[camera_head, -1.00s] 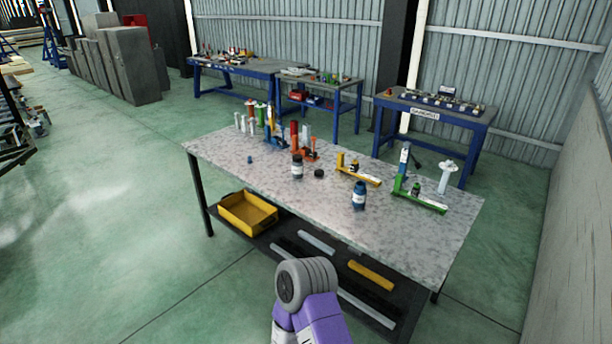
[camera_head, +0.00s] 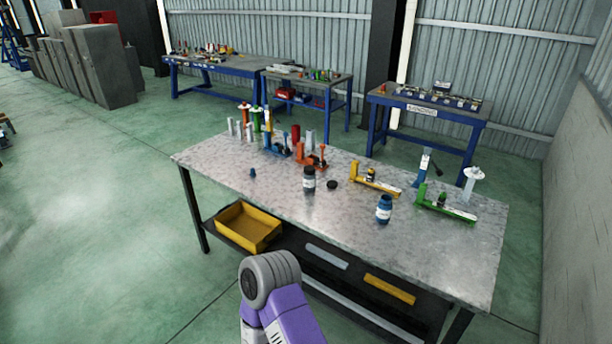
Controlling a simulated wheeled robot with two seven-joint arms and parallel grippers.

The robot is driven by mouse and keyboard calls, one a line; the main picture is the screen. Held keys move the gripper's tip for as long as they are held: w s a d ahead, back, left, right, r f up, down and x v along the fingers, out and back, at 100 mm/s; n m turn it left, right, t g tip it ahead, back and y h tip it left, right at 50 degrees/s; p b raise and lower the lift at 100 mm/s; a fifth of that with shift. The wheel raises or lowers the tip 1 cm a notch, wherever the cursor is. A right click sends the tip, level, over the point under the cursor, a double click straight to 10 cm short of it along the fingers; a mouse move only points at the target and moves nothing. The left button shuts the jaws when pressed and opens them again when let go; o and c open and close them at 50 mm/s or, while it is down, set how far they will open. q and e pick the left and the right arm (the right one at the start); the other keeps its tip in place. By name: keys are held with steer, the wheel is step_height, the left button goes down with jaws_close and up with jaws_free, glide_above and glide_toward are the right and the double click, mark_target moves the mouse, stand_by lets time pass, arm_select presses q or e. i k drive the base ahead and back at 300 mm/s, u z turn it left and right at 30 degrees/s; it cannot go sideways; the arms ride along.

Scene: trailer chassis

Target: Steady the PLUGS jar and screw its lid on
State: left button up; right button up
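A dark jar (camera_head: 309,182) with a pale label stands upright near the middle of the table. A black round lid (camera_head: 332,185) lies flat on the tabletop just right of it, apart from it. A blue jar (camera_head: 384,210) with a white label stands upright further right, nearer the front edge. The labels are too small to read, so I cannot tell which jar is marked PLUGS. One of my arm's links, purple and grey, shows at the bottom in front of the table. Neither gripper is in view.
The speckled grey table (camera_head: 225,165) carries coloured jack-like tools along its back, including a yellow one (camera_head: 375,180) and a green one (camera_head: 445,207). A small blue piece (camera_head: 252,173) lies at left. A yellow bin (camera_head: 248,228) sits on the lower shelf. The table's front left is clear.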

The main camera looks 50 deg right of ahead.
mark_target(384, 213)
steer(key=z, duration=0.3)
steer(key=i, duration=1.85)
steer(key=z, duration=1.8)
steer(key=i, duration=0.85)
steer(key=z, duration=0.75)
